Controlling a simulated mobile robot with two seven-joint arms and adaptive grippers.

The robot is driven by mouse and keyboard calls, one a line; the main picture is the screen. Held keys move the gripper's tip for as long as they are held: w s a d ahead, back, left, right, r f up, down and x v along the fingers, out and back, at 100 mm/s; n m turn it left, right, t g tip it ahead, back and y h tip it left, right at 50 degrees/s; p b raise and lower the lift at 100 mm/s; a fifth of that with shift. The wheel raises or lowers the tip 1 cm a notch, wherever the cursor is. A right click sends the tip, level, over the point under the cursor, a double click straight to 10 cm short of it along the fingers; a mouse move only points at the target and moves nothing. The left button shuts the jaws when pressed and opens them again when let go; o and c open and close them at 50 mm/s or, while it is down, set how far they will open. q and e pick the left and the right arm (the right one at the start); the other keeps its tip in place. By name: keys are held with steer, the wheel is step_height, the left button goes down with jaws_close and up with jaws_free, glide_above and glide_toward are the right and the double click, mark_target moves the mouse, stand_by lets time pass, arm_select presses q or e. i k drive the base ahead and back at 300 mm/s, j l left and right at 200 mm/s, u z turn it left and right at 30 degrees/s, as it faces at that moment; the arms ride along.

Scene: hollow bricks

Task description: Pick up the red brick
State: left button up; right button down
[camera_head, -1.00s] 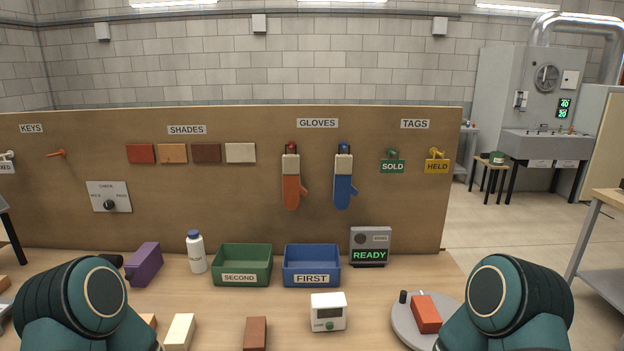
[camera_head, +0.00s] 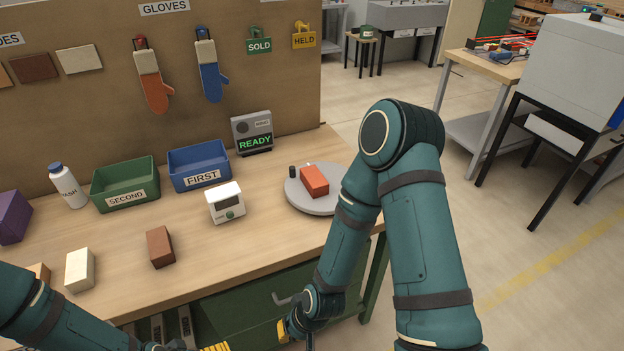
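The orange-red brick (camera_head: 314,181) lies on a round grey disc (camera_head: 296,196) at the table's right end, beside a small black knob. A darker red-brown brick (camera_head: 160,247) lies on the table nearer the front edge. My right arm bends down in front of the table's right end. Its wrist end (camera_head: 300,318) is low, below the tabletop and well apart from the orange-red brick; its fingers are not clear. My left arm enters at lower left and runs to the bottom edge, where its gripper is cut off.
Green SECOND bin (camera_head: 125,186), blue FIRST bin (camera_head: 199,166), white bottle (camera_head: 68,187), white timer (camera_head: 225,203) and READY box (camera_head: 252,133) stand on the table. A cream brick (camera_head: 79,270) and a purple block (camera_head: 13,218) lie left. Bare tabletop lies between the timer and the disc.

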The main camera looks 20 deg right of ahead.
mark_target(316, 185)
steer(key=l, duration=0.7)
steer(key=i+l, duration=0.15)
steer(key=l, duration=0.5)
steer(key=l+z, duration=0.1)
steer(key=l, duration=0.6)
steer(key=i, duration=0.05)
